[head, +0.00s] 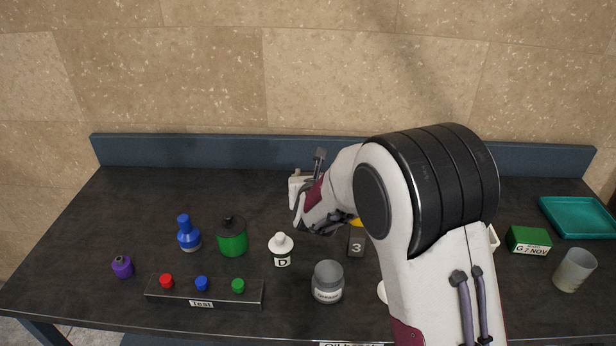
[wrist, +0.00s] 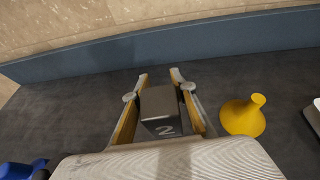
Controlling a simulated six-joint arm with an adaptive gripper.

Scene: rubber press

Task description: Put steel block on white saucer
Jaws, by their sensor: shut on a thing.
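My gripper (wrist: 160,78) is shut on a dark grey steel block (wrist: 164,108) marked 2, which sits between the two fingers in the wrist view. In the head view my arm reaches left over the middle of the bench, and the block cannot be made out there. A second dark block (head: 356,244) marked 3 stands on the bench beside my arm. A small white edge (head: 382,292) shows left of my arm at the front; it may be the white saucer, mostly hidden by the arm.
A yellow funnel (wrist: 243,116) stands right of the gripper. A white bottle marked D (head: 281,249), a grey jar (head: 327,283), a green jar (head: 232,238) and a blue flask (head: 188,236) stand left. A green box (head: 528,240), cup (head: 574,270) and teal tray (head: 580,216) are right.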

